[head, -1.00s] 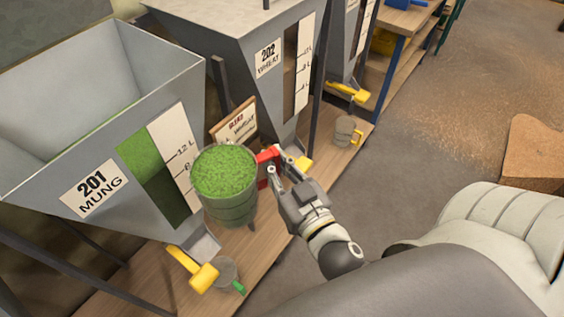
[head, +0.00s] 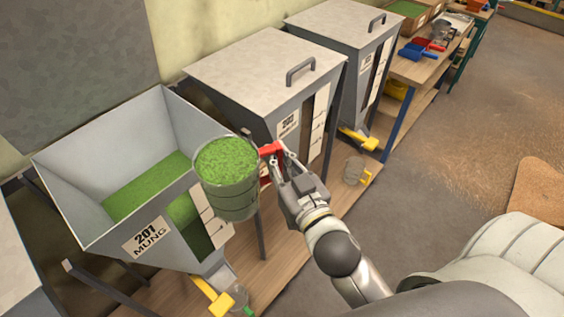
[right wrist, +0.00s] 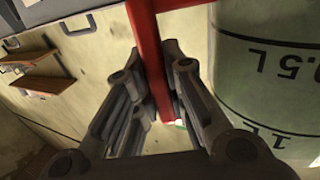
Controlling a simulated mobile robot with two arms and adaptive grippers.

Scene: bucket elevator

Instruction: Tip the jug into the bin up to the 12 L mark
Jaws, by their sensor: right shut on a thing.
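The jug (head: 232,196) is clear and full of green mung beans. It is upright, in front of the right side of the open bin labelled 201 MUNG (head: 80,222). My right gripper (head: 274,160) is shut on the jug's red handle, which also shows between the fingers in the right wrist view (right wrist: 150,60). The jug's wall with its litre marks shows at the right of that view (right wrist: 262,75). Green beans (head: 150,187) lie inside the bin. The jug covers part of the bin's front window and scale, so I cannot read the level. My left gripper is not in view.
Two lidded bins (head: 262,65) stand to the right. A yellow-handled chute (head: 212,294) is under the mung bin, with a small green-handled cup (head: 238,297) below. Another cup (head: 354,168) stands on the wooden shelf. Open floor lies at the right.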

